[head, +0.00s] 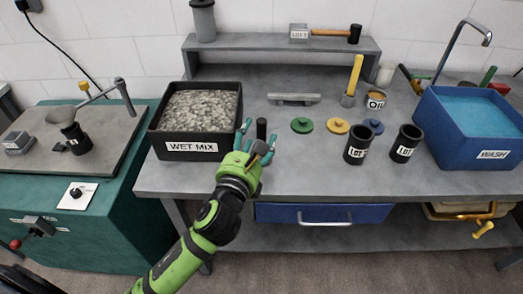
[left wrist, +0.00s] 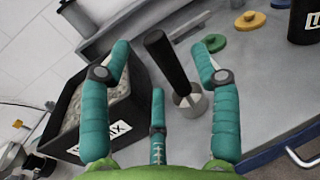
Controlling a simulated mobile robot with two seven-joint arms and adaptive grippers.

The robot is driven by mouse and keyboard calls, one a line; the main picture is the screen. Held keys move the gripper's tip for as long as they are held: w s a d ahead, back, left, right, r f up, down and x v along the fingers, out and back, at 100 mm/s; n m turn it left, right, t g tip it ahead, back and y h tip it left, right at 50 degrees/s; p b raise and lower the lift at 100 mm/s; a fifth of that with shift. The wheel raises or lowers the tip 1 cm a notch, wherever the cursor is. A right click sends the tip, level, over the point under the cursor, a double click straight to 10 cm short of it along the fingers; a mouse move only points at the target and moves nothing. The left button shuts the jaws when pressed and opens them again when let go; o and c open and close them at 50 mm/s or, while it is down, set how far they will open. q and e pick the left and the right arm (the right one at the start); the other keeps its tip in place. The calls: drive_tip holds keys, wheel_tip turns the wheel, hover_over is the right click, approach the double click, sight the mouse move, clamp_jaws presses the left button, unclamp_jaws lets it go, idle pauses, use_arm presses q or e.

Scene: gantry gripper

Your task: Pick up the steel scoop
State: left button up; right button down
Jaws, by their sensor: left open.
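The steel scoop stands upright on the grey bench, to the right of the black WET MIX bin (head: 197,150). Its black handle (head: 261,128) points up in the head view. The left wrist view shows the handle and the round steel cup (left wrist: 190,106) at its base. My left gripper (head: 256,140) is open at the scoop, with green-teal fingers spread. In the left wrist view, the handle shows between the two upper fingers of my gripper (left wrist: 163,55); I cannot tell whether any finger touches it. In the head view the gripper hides the scoop's lower part. My right gripper is not in view.
The grey gravel-like mix fills the bin left of the gripper. Green (head: 302,125), yellow (head: 337,126) and blue (head: 373,126) discs lie to the right, with two black LOT cups (head: 358,150) nearby. A blue WASH tub (head: 465,135) stands at the right. A raised shelf (head: 280,43) runs behind.

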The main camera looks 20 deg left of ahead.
sight(258, 132)
use_arm(q)
drive_tip(key=w, duration=0.4)
drive_tip(key=shift+w+a+f+p, duration=0.2)
drive_tip(key=shift+w+f+p, duration=0.1)
drive_tip(key=shift+f+p, duration=0.05)
drive_tip(key=c, duration=1.2)
